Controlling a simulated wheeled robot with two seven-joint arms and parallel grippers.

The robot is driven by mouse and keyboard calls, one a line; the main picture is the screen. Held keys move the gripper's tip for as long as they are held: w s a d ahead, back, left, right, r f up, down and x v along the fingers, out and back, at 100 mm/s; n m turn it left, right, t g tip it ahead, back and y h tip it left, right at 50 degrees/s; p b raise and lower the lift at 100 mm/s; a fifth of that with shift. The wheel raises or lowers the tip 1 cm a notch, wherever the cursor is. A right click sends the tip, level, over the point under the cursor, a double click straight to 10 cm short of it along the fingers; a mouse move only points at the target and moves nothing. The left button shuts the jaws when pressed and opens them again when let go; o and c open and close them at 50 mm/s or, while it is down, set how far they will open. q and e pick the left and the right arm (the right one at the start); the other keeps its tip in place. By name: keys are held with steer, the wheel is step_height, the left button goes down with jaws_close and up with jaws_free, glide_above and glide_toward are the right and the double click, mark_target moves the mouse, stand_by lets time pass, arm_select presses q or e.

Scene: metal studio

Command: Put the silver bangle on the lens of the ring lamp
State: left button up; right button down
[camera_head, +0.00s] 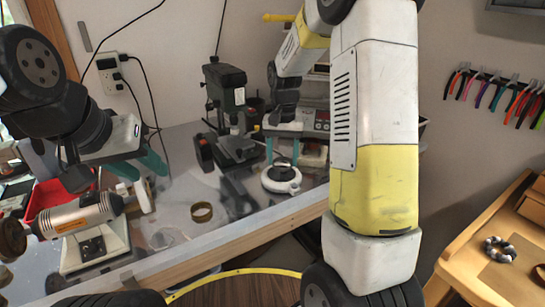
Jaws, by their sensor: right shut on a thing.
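A brass-coloured bangle (202,212) lies on the bench. A drill press (228,115) stands behind, a motor tool (78,216) at the left, near a red tray (62,190). A beaded bracelet (499,249) lies on the wooden bench at right. Pliers (495,88) hang on the wall.

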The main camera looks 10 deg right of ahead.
mark_target(281, 174)
steer(key=shift+w+f, duration=0.1)
steer(key=shift+w, duration=0.5)
steer(key=shift+s+f, duration=0.1)
steer(key=shift+f, duration=1.55)
steer(key=c, duration=0.5)
jaws_free()
steer(key=shift+f, duration=0.15)
